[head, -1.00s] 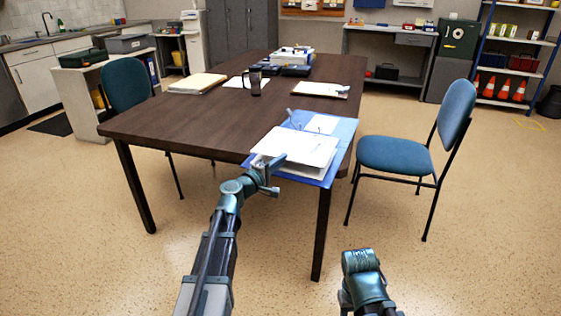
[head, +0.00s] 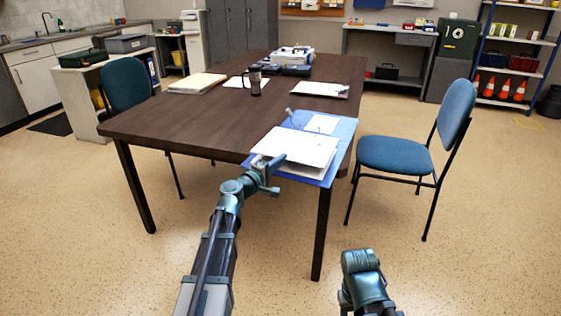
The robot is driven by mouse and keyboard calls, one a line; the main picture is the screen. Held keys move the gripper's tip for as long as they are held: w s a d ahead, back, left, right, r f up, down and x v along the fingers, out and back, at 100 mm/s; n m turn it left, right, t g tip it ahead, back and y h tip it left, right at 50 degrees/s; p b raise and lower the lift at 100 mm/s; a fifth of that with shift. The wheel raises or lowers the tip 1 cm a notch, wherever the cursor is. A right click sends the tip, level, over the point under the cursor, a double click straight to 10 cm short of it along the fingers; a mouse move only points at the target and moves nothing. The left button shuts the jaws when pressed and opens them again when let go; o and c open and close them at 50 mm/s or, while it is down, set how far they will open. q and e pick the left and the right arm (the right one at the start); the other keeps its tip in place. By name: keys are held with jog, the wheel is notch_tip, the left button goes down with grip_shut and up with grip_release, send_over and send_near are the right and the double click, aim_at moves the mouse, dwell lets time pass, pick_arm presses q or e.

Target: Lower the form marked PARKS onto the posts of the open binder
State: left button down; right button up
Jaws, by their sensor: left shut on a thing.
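An open blue binder (head: 345,130) lies at the near right corner of the table, with white paper on it. A metal post or ring part (head: 291,113) shows near its far left side. A white sheet (head: 298,146), which I take as the form, is over the near part of the binder. Its mark is too small to read. My left gripper (head: 267,163) is shut on the sheet's near left edge. The sheet hides the papers below, and I cannot tell whether its holes are on the posts. My right arm shows at the bottom, but its gripper does not.
The dark table (head: 190,120) also holds a folder stack (head: 197,83), a mug (head: 255,82), a clipboard (head: 320,90) and office items at the back. A blue chair (head: 395,153) stands close to the right.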

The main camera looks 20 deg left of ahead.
pick_arm(q)
jog(key=shift+f+b, duration=1)
dwell(0.5)
jog(key=c, duration=0.9)
grip_release()
jog(key=shift+c, duration=0.2)
